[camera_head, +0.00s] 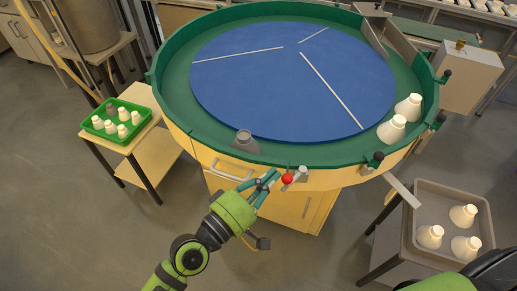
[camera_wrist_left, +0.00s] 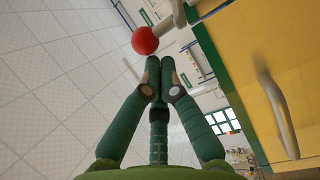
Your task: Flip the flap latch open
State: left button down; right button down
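A lever with a red ball knob (camera_head: 287,178) sits on the front outer wall of the round green-rimmed table (camera_head: 180,100). The red knob (camera_wrist_left: 145,40) also shows in the left wrist view, at the upper left past the fingertips. My left gripper (camera_head: 271,178) is beside the knob, just to its left, and looks apart from it. In the left wrist view its fingers (camera_wrist_left: 160,62) are together with nothing between them. Black-knobbed clamp-like fittings (camera_head: 374,160) sit on the rim at the right. I cannot tell which fitting is the flap latch. My right gripper is not in view.
A green tray (camera_head: 92,133) of bulbs is at left, a grey bin (camera_head: 428,200) of bulbs at right. A drawer handle (camera_head: 232,176) juts out nearby.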

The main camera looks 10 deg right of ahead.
aim_at(290, 183)
pick_arm(q)
jog(key=shift+s+d+r+p, duration=0.1)
jog(key=shift+s+d+p, duration=0.15)
jog(key=shift+s+p, duration=0.25)
jog(key=shift+s+d+r+p, duration=0.1)
jog(key=shift+s+d+p, duration=0.15)
jog(key=shift+s, duration=0.4)
jog(key=shift+s+d+f+p, duration=0.15)
jog(key=shift+s+d+p, duration=0.15)
jog(key=shift+s+p, duration=0.25)
jog(key=shift+s+d+n+t+y+p, duration=0.35)
jog(key=shift+n+t+y+p, duration=0.3)
jog(key=shift+n+t+y, duration=0.15)
jog(key=shift+s+d+n+t+y+p, duration=0.3)
jog(key=shift+n+t+y+p, duration=0.35)
jog(key=shift+t+y, duration=0.15)
jog(key=shift+s+d+n+t+y+p, duration=0.35)
jog(key=shift+n+t+y+p, duration=0.25)
jog(key=shift+n+t+y, duration=0.25)
jog(key=shift+s, duration=0.1)
